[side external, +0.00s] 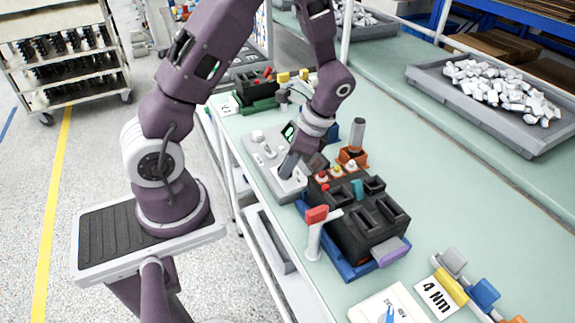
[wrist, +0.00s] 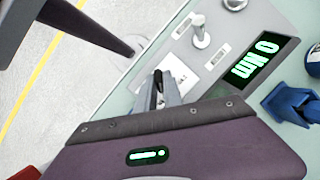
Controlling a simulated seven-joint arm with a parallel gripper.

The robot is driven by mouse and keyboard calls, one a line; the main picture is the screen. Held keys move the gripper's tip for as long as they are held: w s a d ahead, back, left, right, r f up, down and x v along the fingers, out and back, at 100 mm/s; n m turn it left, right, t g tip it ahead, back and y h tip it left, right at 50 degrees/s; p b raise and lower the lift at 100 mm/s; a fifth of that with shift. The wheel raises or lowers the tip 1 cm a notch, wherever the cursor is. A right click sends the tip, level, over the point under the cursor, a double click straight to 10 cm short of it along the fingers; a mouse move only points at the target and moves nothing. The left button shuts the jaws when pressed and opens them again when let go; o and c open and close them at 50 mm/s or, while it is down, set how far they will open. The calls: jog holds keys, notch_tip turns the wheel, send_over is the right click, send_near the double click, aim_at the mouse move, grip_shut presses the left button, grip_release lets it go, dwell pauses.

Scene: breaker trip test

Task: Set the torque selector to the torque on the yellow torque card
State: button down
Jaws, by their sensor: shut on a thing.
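The torque card (side external: 436,296) reads "4 Nm" and stands in a yellow holder (side external: 451,287) at the lower right of the side view. The grey control unit (side external: 258,152) lies near the table's left edge. Its display (wrist: 258,60) reads "0 Nm" in green in the wrist view. My gripper (wrist: 166,91) points down at a white dial plate (wrist: 184,74) on this unit. It is shut on the torque selector, which is mostly hidden by the fingers. In the side view my gripper (side external: 287,168) is over the unit's near end.
A small knob (wrist: 201,38) stands on the unit beside the dial. A black breaker fixture (side external: 362,222) with a red-tipped lever (side external: 316,216) is close to the right. An orange stand with a grey cylinder (side external: 357,138) is behind. Blue and grey holders flank the card.

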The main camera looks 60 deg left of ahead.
jog(key=n+h, duration=0.1)
jog(key=n, duration=0.2)
jog(key=n+h, duration=0.1)
jog(key=n, duration=0.3)
jog(key=shift+w+a+g+h, duration=0.1)
jog(key=shift+a+g+h, duration=0.1)
jog(key=shift+g+h, duration=0.1)
dwell(0.4)
jog(key=c, duration=1.5)
grip_release()
jog(key=shift+r, duration=0.1)
jog(key=v, duration=0.6)
jog(key=shift+w, duration=0.1)
jog(key=shift+w+r, duration=0.1)
jog(key=shift+r, duration=0.3)
